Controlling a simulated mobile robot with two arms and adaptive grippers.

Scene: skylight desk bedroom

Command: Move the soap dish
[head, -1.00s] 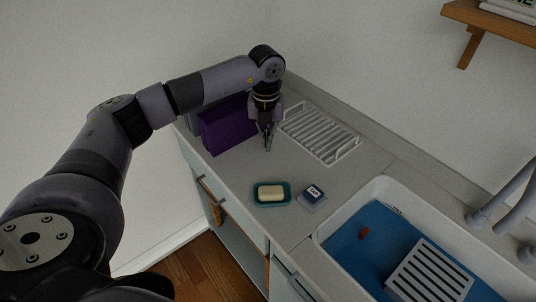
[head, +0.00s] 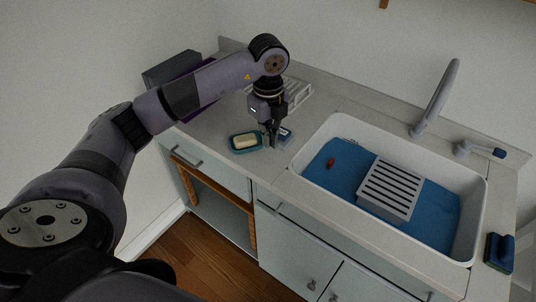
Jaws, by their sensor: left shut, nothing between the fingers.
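A teal soap dish (head: 233,147) with a cream bar of soap (head: 246,140) on it stands on the grey counter, left of the sink. My left gripper (head: 272,145) points down just right of the dish, its fingers shut and empty. Whether the fingertips touch the counter or the dish rim I cannot tell. A small blue item (head: 286,132) lies just behind and right of the fingers, partly hidden by them. My right gripper is out of view.
The white sink (head: 312,178) holds a grey slotted rack (head: 391,187) and a small red thing (head: 331,162) on its blue bottom. A white drying rack (head: 297,91) and a purple item stand behind my arm. A tall faucet (head: 436,97) rises behind the sink.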

